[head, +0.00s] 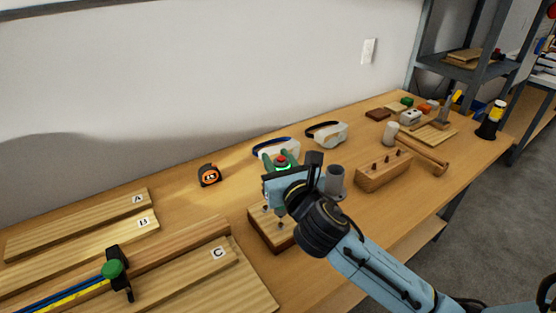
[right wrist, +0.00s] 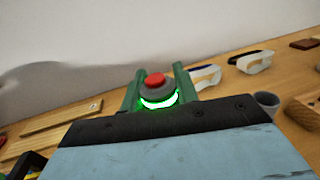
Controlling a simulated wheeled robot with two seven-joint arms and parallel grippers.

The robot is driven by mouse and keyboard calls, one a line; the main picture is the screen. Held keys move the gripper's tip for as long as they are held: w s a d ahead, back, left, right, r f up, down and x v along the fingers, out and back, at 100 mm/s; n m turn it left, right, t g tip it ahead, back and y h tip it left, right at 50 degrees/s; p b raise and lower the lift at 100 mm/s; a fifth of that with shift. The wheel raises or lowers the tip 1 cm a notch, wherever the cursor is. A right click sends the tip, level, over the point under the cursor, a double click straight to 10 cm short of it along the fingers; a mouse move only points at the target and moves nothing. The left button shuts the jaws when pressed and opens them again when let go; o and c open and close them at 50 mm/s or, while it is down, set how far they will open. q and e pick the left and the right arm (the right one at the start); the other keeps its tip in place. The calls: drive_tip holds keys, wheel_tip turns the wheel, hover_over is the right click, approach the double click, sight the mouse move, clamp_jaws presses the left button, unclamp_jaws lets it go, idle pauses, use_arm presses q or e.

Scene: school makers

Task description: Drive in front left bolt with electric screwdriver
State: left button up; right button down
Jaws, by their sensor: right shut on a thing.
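My right gripper (head: 281,166) is shut on the electric screwdriver (head: 281,158), which has a red button on a grey top and a glowing green ring. In the right wrist view the screwdriver (right wrist: 156,88) stands between the two green fingers (right wrist: 157,92). It is held above a wooden block (head: 262,226) on the table. Small dark bolts (head: 281,225) show at the block's near side. The gripper and wrist hide the back of the block and most of the screwdriver, so I cannot tell whether the tip touches a bolt. My left gripper is not in view.
Boards marked A, B and C (head: 205,265) and a green-handled clamp (head: 115,270) are at left.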

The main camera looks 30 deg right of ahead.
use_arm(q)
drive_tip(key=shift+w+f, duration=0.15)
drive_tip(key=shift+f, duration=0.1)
use_arm(e)
drive_tip(key=shift+f, duration=0.55)
idle(0.4)
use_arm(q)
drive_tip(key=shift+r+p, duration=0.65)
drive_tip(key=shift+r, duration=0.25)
use_arm(e)
drive_tip(key=shift+f, duration=0.35)
idle(2.7)
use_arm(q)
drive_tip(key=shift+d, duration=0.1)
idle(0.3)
